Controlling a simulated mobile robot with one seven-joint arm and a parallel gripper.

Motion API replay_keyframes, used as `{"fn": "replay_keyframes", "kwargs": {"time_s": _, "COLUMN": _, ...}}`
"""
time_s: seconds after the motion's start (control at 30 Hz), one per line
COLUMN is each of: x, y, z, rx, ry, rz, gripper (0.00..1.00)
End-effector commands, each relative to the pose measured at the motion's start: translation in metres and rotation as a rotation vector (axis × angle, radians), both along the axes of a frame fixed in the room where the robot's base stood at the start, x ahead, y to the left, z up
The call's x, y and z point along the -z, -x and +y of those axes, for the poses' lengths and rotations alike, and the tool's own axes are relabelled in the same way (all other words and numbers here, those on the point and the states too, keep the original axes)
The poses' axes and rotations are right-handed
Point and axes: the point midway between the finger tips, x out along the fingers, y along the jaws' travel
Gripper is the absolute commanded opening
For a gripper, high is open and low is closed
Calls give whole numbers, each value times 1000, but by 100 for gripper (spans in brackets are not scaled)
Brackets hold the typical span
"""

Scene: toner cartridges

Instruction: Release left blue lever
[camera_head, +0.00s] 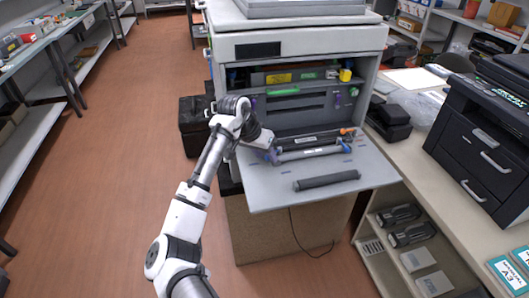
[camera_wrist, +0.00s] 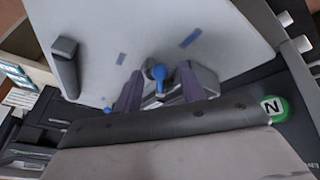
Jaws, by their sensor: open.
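A blue lever (camera_wrist: 159,74) stands in the middle of the wrist view, between the two dark fingers of my gripper (camera_wrist: 160,88). The fingers are spread apart on either side of it, and I cannot tell whether either touches it. In the head view my gripper (camera_head: 272,154) is at the left end of a long grey-blue bar unit (camera_head: 312,153) at the inner edge of the printer's open front flap (camera_head: 260,190). The left lever itself is too small and covered there to make out. The printer (camera_head: 300,48) stands open, its inside showing.
A loose dark roller-shaped cartridge (camera_head: 327,180) lies on the flap; it also shows in the wrist view (camera_wrist: 66,68). A green round knob marked N (camera_wrist: 273,108) is at the right of the wrist view. A black printer (camera_head: 485,135) stands on the right-hand counter.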

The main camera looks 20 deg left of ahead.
Motion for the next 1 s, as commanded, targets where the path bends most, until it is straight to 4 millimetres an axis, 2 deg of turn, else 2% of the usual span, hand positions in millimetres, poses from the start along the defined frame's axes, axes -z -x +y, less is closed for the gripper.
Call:
{"fn": "replay_keyframes", "kwargs": {"time_s": 0.1, "x": 0, "y": 0, "z": 0, "rx": 0, "ry": 0, "rz": 0, "gripper": 38}}
{"fn": "replay_keyframes", "kwargs": {"time_s": 0.4, "x": 0, "y": 0, "z": 0, "rx": 0, "ry": 0, "rz": 0, "gripper": 0}}
{"fn": "replay_keyframes", "kwargs": {"time_s": 1.0, "x": -1, "y": -4, "z": 8, "rx": 132, "ry": 1, "rz": -1, "gripper": 0}}
